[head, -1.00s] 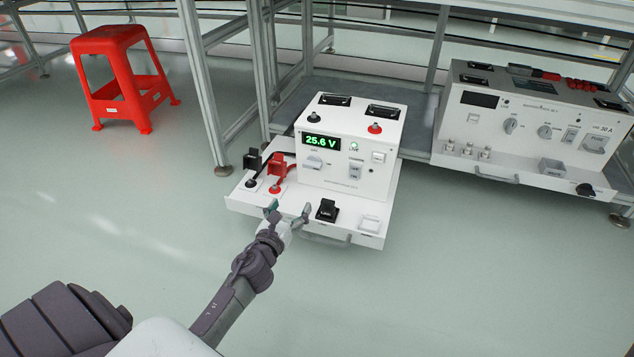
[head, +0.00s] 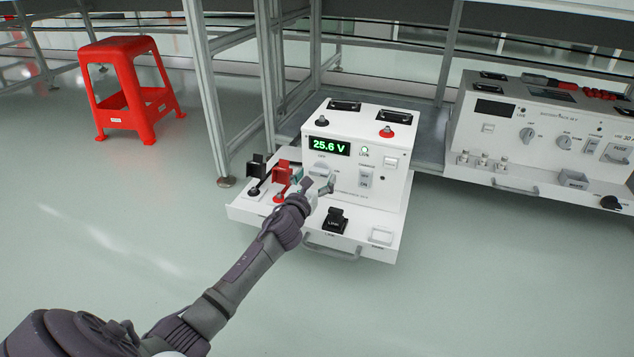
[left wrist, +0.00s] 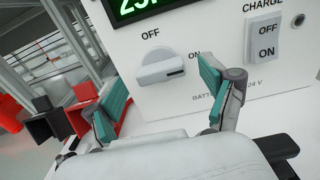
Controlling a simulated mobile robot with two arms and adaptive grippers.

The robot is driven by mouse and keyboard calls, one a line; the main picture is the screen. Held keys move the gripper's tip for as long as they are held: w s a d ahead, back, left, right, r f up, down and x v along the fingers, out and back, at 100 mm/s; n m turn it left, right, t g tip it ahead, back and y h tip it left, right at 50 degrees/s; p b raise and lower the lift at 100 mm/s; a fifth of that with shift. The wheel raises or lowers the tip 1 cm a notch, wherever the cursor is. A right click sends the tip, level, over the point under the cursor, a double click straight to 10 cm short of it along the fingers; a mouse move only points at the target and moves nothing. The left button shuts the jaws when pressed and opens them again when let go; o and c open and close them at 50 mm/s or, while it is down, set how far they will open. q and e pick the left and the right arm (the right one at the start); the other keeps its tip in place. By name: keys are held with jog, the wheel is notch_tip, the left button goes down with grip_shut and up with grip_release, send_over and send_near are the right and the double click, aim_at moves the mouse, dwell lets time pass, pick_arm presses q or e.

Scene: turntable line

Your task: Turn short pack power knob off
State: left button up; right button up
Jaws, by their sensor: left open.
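The short pack (head: 375,140) is a white box with a green display (head: 330,146) reading 25.6 V, on a pulled-out white shelf. Its power knob (left wrist: 164,68) is white, between OFF and ON labels in the left wrist view; its dark mark points right, toward ON. In the head view the knob (head: 319,169) is partly hidden by my gripper. My left gripper (head: 313,184) is open in front of the knob. In the left wrist view its teal-padded fingers (left wrist: 160,98) stand apart below and either side of the knob, with nothing between them. My right gripper is not seen.
Black (head: 257,167) and red (head: 282,175) lever connectors stand left of the gripper. A CHARGE rocker switch (left wrist: 263,40) is right of the knob. A black LINK plug (head: 336,220) sits on the shelf. Another, longer pack (head: 545,135) is at right; a red stool (head: 128,90) stands at left.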

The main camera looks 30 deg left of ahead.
pick_arm(q)
jog(key=shift+w+a, duration=0.2)
jog(key=shift+w, duration=0.45)
jog(key=c, duration=1.2)
jog(key=shift+o, duration=0.2)
